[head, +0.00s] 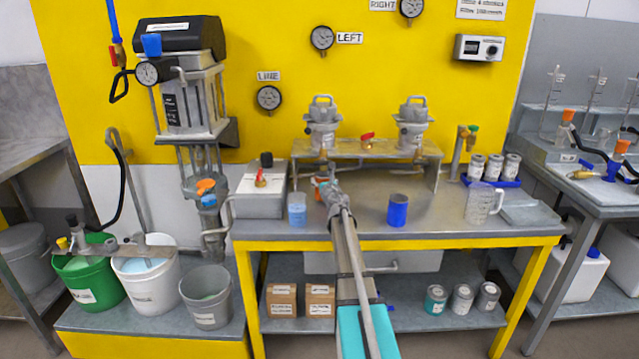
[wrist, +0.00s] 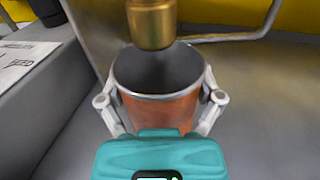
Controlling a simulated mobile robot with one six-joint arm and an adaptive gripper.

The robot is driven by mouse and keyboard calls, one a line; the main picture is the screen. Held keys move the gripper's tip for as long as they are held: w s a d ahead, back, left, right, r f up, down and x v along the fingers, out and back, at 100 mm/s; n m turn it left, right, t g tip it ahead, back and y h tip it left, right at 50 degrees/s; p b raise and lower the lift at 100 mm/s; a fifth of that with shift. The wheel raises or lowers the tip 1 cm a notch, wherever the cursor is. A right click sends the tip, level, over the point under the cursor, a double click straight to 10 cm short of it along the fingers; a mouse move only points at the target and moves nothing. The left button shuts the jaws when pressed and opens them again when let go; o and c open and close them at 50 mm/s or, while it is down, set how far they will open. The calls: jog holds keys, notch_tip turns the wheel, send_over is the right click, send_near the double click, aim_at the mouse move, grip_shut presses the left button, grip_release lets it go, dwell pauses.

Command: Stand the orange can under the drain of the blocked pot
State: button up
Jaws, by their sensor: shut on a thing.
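My gripper (wrist: 160,108) is shut on the orange can (wrist: 165,112), one finger on each side of it. The can is upright, open at the top, with a bare metal rim. A brass drain nozzle (wrist: 152,22) hangs over the far part of its mouth in the wrist view. The can's base is hidden, so I cannot tell whether it touches the bench. In the head view my gripper (head: 329,190) is below the left pot (head: 322,122), mostly covering the can. The right pot (head: 412,122) stands on the same rack. I cannot read the LEFT gauge (head: 322,38) or the RIGHT gauge (head: 411,7).
A blue can (head: 397,211) stands on the bench right of my arm, and a light blue cup (head: 297,209) stands to the left. A grey box (head: 260,194) is left of the rack. A clear jug (head: 482,204) is at the right. The bench front (head: 440,222) is free.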

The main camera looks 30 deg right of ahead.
jog(key=shift+f+b, duration=0.35)
jog(key=shift+f, duration=0.05)
jog(key=shift+s, duration=0.1)
jog(key=shift+f+b, duration=0.35)
jog(key=shift+b, duration=0.1)
jog(key=shift+a+f, duration=0.1)
jog(key=shift+f, duration=0.1)
jog(key=o, duration=0.8)
jog(key=shift+r, duration=0.1)
jog(key=shift+o, duration=0.2)
jog(key=shift+r, duration=0.15)
jog(key=v, duration=1.2)
